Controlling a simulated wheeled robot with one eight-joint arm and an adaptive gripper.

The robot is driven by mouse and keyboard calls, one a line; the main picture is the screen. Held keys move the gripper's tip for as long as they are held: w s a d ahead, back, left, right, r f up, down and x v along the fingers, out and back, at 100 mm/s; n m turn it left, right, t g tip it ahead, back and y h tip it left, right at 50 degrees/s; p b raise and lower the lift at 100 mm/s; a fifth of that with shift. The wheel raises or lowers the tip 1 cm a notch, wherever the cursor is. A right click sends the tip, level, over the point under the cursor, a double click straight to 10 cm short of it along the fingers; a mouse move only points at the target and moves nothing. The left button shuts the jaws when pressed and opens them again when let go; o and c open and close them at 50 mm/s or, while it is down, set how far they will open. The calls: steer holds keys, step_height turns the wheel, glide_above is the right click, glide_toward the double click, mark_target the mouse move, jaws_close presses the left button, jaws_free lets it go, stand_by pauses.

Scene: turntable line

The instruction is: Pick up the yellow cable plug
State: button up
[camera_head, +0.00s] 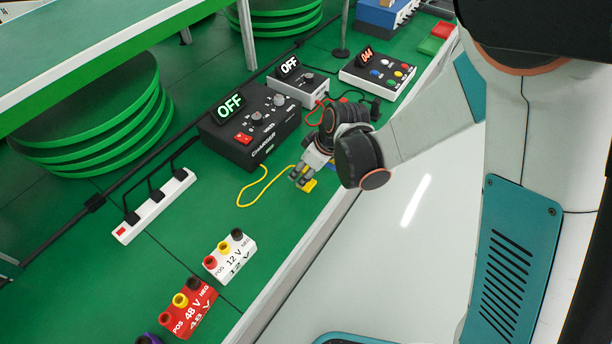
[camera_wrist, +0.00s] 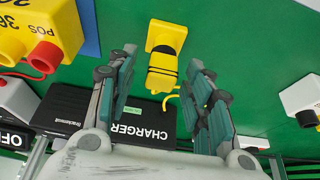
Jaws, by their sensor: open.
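The yellow cable plug (camera_wrist: 165,54) lies on the green table in the wrist view, with dark bands around its body. It shows between and beyond the tips of my gripper (camera_wrist: 160,62), whose two fingers are spread and empty. In the head view the plug (camera_head: 310,186) is partly hidden beside my gripper (camera_head: 303,175), close to the table's front edge. A yellow cable (camera_head: 251,197) loops across the table from the black charger box (camera_head: 232,145) towards the plug. I cannot tell whether the fingers touch the plug.
A white 12 V block (camera_head: 229,263) and a red 48 V block (camera_head: 190,310) stand at the lower left. A white power strip (camera_head: 150,208) lies behind them. A grey box with an OFF display (camera_head: 300,92) and a button box (camera_head: 378,80) stand farther along.

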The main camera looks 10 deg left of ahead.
mark_target(306, 170)
steer(key=shift+r, duration=0.1)
steer(key=shift+c, duration=0.6)
steer(key=c, duration=0.9)
steer(key=shift+r, duration=0.1)
step_height(306, 170, up, 20)
steer(key=p, duration=0.7)
steer(key=shift+s, duration=0.15)
